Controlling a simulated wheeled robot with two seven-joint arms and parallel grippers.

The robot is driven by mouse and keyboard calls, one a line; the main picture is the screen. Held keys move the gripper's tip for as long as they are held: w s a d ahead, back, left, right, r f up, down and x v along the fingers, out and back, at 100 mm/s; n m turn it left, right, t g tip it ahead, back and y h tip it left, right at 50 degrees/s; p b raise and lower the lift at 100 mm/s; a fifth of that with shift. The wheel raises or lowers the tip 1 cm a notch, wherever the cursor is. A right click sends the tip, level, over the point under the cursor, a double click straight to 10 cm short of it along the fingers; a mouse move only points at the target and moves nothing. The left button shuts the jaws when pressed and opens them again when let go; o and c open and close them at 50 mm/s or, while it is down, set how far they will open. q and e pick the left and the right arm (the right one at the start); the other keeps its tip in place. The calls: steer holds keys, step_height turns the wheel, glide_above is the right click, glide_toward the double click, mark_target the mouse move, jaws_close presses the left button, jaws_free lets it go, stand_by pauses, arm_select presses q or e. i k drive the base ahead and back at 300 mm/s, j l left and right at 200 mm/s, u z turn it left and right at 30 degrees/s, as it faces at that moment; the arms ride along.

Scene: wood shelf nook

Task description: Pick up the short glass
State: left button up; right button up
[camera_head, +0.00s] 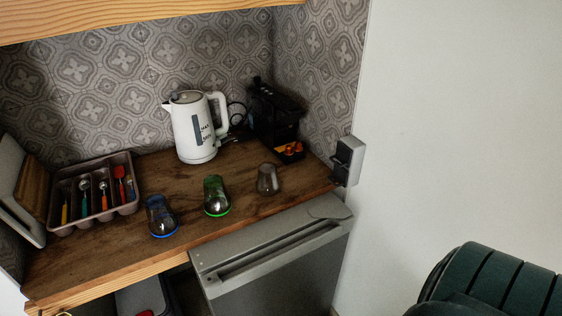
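Three glasses stand in a slanting row on the wooden counter. The smoky clear glass (268,180) is at the right and looks the shortest. The green-tinted glass (216,197) with a bright green base is in the middle. The blue-tinted glass (161,217) with a blue base is at the left, closest to the counter's front edge. The glasses stand apart from each other. Neither of my grippers shows in the head view.
Behind the glasses are a white kettle (194,130) and a black coffee machine (272,116). A cutlery tray (97,216) is at left. A grey appliance door (275,270) juts out below the counter. A dark green ribbed object (490,280) fills the bottom right corner.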

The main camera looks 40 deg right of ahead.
mark_target(268, 184)
steer(key=z, duration=1.1)
